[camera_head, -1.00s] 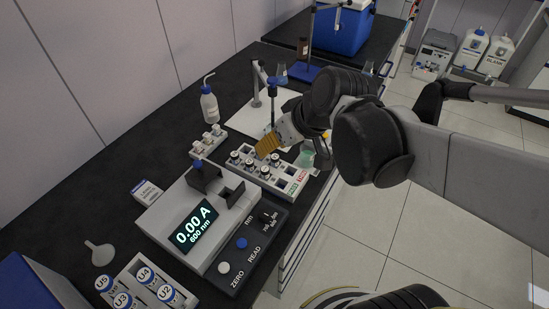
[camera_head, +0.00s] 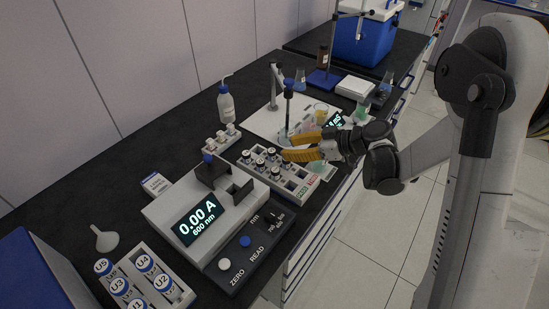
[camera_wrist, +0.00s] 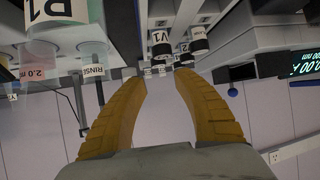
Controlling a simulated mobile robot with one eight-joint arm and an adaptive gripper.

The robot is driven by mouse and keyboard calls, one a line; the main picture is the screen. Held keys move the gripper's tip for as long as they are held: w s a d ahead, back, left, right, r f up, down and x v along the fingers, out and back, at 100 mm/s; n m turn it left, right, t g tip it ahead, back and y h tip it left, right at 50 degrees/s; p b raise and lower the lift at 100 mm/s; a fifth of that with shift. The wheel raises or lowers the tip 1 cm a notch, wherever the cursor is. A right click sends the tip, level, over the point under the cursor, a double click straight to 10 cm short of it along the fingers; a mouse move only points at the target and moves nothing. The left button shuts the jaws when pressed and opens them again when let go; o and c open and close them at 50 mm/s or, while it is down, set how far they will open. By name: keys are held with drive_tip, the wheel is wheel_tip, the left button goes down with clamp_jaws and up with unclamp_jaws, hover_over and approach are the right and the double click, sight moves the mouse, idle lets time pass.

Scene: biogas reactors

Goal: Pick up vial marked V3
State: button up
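A light rack (camera_head: 290,187) holds several small dark-capped vials (camera_head: 262,166) in rows, with empty slots at its right end. The labels are too small to read in the head view, so I cannot tell which vial is V3. In the wrist view a vial marked V1 (camera_wrist: 160,42) shows beyond the fingertips, with other dark-capped vials beside it, one at the right (camera_wrist: 198,42). My gripper (camera_head: 286,150) lies roughly level at the right side of the vials, its yellow fingers pointing left. In the wrist view its fingers (camera_wrist: 158,75) are apart with nothing between them.
A photometer (camera_head: 195,215) reading 0.00 A stands in front of the rack. A smaller rack (camera_head: 218,138) and a wash bottle (camera_head: 226,103) are behind to the left. A stand with a blue-topped rod (camera_head: 288,95) rises behind my gripper. A funnel (camera_head: 104,238) lies front left.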

sight(271, 150)
drive_tip(key=x, duration=0.3)
drive_tip(key=shift+d+f+b, duration=0.1)
drive_tip(key=shift+b, duration=0.2)
drive_tip(key=b+x, duration=0.1)
drive_tip(key=x, duration=0.1)
drive_tip(key=f+b+x, duration=0.1)
drive_tip(key=x, duration=0.2)
drive_tip(key=shift+s+d+b, duration=0.1)
drive_tip(key=shift+d+b, duration=0.1)
drive_tip(key=shift+b, duration=0.1)
drive_tip(key=shift+a, duration=0.15)
drive_tip(key=shift+r, duration=0.15)
clamp_jaws()
